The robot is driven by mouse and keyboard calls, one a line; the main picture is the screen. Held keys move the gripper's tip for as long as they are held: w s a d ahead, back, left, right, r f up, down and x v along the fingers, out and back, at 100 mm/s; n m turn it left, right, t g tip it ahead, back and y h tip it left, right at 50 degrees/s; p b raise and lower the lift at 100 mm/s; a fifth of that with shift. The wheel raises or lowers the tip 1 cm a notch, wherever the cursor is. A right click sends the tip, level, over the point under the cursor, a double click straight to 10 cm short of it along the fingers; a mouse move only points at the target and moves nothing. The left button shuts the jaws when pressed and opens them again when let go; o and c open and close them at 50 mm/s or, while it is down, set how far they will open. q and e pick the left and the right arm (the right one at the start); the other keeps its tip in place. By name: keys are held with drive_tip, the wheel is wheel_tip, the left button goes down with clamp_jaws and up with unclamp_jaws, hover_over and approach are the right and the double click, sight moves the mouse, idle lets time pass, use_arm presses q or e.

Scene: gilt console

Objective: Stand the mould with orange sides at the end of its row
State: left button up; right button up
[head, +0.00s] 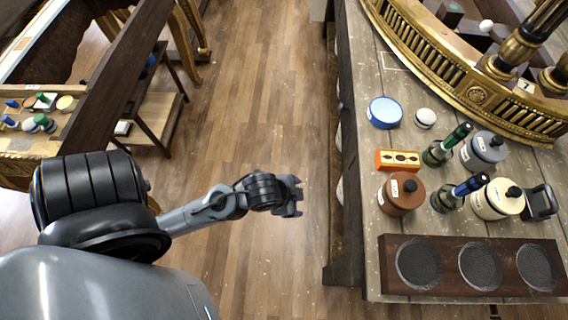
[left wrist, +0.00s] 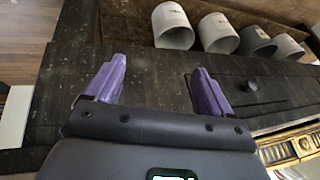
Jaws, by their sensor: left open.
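The mould with orange sides (head: 398,160) lies on the worktable (head: 400,225); its pale top has several dark oval marks. It sits between the blue round tin and the brown lidded pot. My left gripper (head: 298,195) is open and empty over the floor, left of the table edge and well apart from the mould. In the left wrist view its two purple fingers (left wrist: 155,90) are spread with nothing between them. I cannot make out the mould in that view. My right gripper is not in view.
Near the mould are a blue tin (head: 385,112), a brown pot (head: 401,193), a green-capped bottle (head: 446,146) and a cream pot (head: 497,199). A dark holder with round recesses (head: 448,262) lies in front.

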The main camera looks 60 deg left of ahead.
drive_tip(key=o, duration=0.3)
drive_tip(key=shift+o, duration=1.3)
use_arm(q)
drive_tip(key=s+n, duration=0.1)
drive_tip(key=s+f+n+g, duration=0.1)
drive_tip(key=s+d+n, duration=0.1)
drive_tip(key=s+n, duration=0.1)
drive_tip(key=shift+f+g, duration=0.15)
drive_tip(key=shift+g, duration=0.25)
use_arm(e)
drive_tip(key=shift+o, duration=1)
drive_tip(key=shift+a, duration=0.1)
